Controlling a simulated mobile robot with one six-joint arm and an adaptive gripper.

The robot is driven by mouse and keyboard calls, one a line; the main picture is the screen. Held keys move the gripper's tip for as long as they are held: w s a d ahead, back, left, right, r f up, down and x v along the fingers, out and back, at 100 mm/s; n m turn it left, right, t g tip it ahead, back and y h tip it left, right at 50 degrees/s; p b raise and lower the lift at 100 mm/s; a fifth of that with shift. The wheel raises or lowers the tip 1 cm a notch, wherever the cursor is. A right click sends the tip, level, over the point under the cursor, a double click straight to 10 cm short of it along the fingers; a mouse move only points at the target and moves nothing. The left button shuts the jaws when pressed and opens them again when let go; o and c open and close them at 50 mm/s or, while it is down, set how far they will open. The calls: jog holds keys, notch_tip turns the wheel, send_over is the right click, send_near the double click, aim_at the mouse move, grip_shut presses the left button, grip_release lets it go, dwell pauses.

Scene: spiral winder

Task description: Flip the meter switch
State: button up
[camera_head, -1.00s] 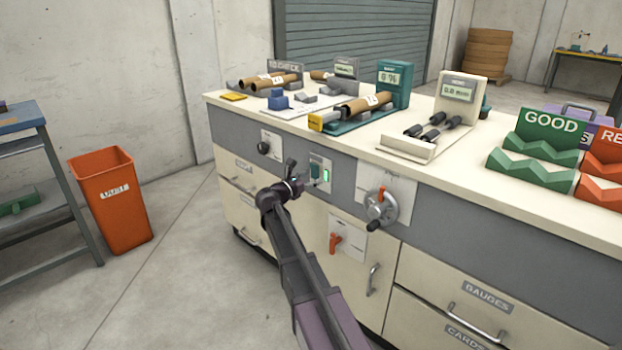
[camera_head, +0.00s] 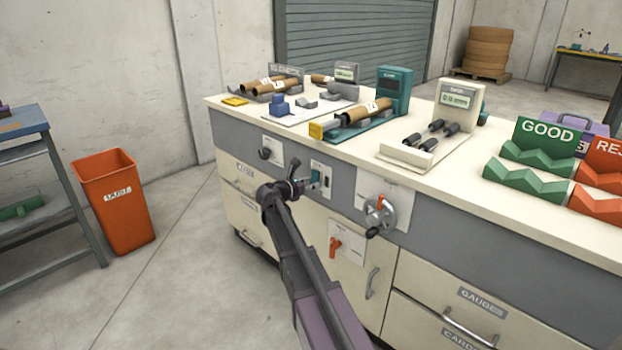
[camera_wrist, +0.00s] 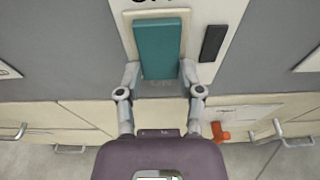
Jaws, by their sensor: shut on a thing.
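The meter switch (camera_head: 315,178) is a teal rocker on a small plate in the grey front band of the bench. The narrow indicator (camera_wrist: 214,43) right of the switch is dark. The teal meter (camera_head: 394,85) on the bench has a dark display.
A black knob (camera_head: 265,153) is left of the switch. A handwheel (camera_head: 380,213) and an orange-red lever (camera_head: 335,245) are to the right and below. Drawer handles (camera_head: 470,328) stick out. An orange bin (camera_head: 115,200) stands left, with free floor between it and the bench.

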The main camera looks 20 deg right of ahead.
jog(key=shift+r+y+p, duration=0.1)
jog(key=shift+y+p, duration=0.2)
jog(key=shift+y, duration=0.1)
jog(key=o, duration=1.1)
jog(key=shift+o, duration=0.2)
jog(key=shift+f+h+b, duration=0.25)
jog(key=shift+h+b, duration=0.05)
jog(key=shift+b, duration=0.4)
jog(key=h+b, duration=0.1)
jog(key=b, duration=0.1)
jog(key=t+h+b, duration=0.1)
jog(key=b, duration=0.1)
jog(key=shift+d+f, duration=0.15)
jog(key=shift+f, duration=0.15)
